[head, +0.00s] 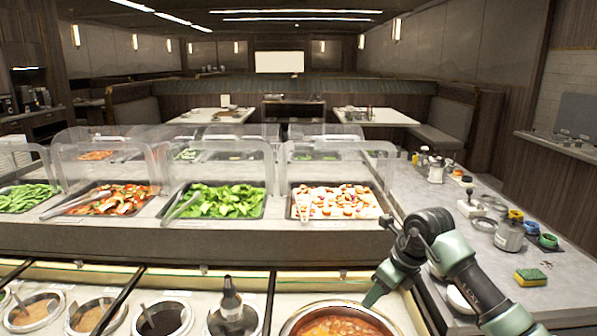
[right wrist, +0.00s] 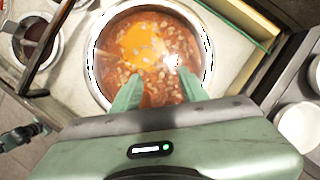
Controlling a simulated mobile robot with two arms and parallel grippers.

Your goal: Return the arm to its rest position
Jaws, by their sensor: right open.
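My right arm comes in from the lower right of the head view. Its gripper (head: 372,297) hangs by the rim of the large round pot (head: 297,318) of red-orange soup. In the right wrist view the two green fingers of the gripper (right wrist: 160,93) are apart, with nothing between them but the soup (right wrist: 150,50) beyond. The fingertips overlap the near part of the pot in that view; their height above the soup is hard to tell. My left gripper is not in the head view.
Behind are salad trays (head: 225,200) under clear guards (head: 220,160). The right counter (head: 400,195) holds a yellow-green sponge (head: 531,277), a metal canister (head: 509,236) and small bowls.

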